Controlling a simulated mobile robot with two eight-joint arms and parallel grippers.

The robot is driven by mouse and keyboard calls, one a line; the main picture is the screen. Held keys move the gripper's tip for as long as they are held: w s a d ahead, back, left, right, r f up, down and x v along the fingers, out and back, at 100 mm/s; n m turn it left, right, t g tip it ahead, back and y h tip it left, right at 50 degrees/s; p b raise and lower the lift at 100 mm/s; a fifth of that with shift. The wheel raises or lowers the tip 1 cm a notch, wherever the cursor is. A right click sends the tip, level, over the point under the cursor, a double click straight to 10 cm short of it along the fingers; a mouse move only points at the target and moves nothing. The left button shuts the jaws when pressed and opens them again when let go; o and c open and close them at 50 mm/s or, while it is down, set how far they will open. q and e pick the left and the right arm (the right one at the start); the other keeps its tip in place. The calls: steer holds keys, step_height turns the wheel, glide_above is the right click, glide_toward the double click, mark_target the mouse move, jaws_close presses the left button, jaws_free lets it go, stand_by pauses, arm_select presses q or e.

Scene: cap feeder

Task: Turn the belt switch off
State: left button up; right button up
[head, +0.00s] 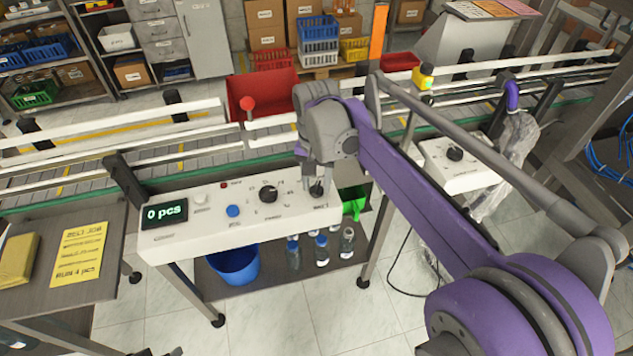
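A white control panel (215,228) stands in front of the conveyor. A small dark switch knob (317,190) sits at its right end, partly covered by my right gripper (316,178). The gripper points down at this knob, its fingertips at or just above it. I cannot tell whether they touch it, whether they are open or shut, or which way the knob is turned. A larger black dial (268,194) sits left of it, beside a blue button (233,211) and a display (164,213) reading "0 pcs". My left gripper is not in view.
The conveyor rails (120,135) run behind the panel. A red bin (262,95) stands beyond them. A second white control box (463,165) with a black knob is at the right. A blue bucket (234,264) and several bottles are on the shelf below. A yellow note (79,254) lies at left.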

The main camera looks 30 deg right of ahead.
jaws_close()
steer(key=shift+n, duration=0.3)
steer(key=n+p, duration=0.1)
steer(key=n, duration=0.3)
steer(key=shift+n, duration=0.4)
steer(key=n, duration=0.6)
steer(key=shift+p, duration=0.4)
steer(key=shift+n, duration=0.3)
steer(key=o, duration=0.5)
jaws_free()
steer(key=shift+o, duration=0.2)
